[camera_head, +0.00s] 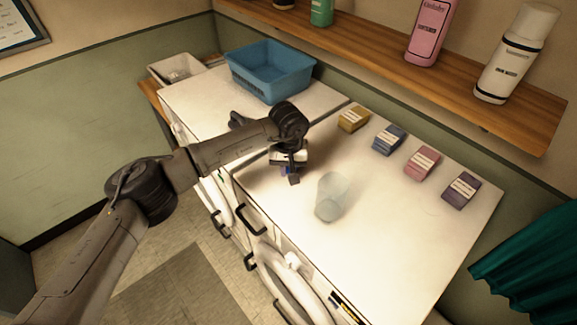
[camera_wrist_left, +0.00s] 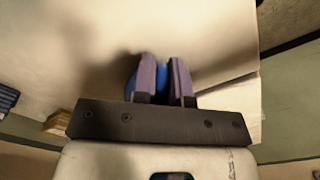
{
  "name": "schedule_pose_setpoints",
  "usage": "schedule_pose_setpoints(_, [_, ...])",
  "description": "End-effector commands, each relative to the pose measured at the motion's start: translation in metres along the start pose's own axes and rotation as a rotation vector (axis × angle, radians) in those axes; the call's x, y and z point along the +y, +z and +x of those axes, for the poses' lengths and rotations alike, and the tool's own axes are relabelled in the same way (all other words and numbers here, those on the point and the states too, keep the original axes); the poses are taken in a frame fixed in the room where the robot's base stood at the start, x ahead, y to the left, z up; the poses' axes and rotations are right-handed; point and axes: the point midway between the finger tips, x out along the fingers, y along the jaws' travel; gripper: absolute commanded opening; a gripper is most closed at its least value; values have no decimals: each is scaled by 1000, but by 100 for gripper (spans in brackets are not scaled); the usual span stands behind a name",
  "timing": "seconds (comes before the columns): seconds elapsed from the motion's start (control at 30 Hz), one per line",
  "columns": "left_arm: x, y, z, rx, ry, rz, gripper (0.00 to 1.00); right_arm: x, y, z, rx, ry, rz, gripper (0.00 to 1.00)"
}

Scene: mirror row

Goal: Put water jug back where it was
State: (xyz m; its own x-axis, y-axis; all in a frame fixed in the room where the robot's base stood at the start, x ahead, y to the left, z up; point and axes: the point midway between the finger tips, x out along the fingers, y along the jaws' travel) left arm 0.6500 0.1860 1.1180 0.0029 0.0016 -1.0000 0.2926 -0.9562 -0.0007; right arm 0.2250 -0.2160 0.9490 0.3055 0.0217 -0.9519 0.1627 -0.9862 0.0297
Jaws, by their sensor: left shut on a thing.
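A pale, translucent vessel (camera_head: 330,197), which looks like the water jug, stands on the white worktop (camera_head: 400,235) near the front middle. My left gripper (camera_head: 292,178) points down over the worktop, just left of the vessel, with a visible gap between them in the head view. It is shut on a small blue thing, which shows between the fingers in the left wrist view (camera_wrist_left: 132,85). Most of the blue thing is hidden, and I cannot tell whether it belongs to the jug. My right gripper is not in view.
Several small labelled boxes line the worktop's back, from a yellow one (camera_head: 353,118) to a purple one (camera_head: 461,190). A blue basket (camera_head: 270,72) stands at the back left. A wooden shelf (camera_head: 470,100) with bottles overhangs the back. Front-right worktop is clear.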

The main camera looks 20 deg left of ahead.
Motion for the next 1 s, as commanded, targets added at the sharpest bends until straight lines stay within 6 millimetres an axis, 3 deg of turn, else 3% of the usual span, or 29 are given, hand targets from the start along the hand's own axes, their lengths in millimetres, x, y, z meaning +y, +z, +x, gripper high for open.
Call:
schedule_pose_setpoints(0.33, [0,0,4,2,1,1,0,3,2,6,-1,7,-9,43])
schedule_pose_setpoints(0.37, [0,0,2,0,1,1,16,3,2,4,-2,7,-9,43])
schedule_pose_setpoints(0.6, [0,0,2,0,0,0,39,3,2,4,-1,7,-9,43])
schedule_pose_setpoints(1.0, [0,-1,-7,3,2,1,39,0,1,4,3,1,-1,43])
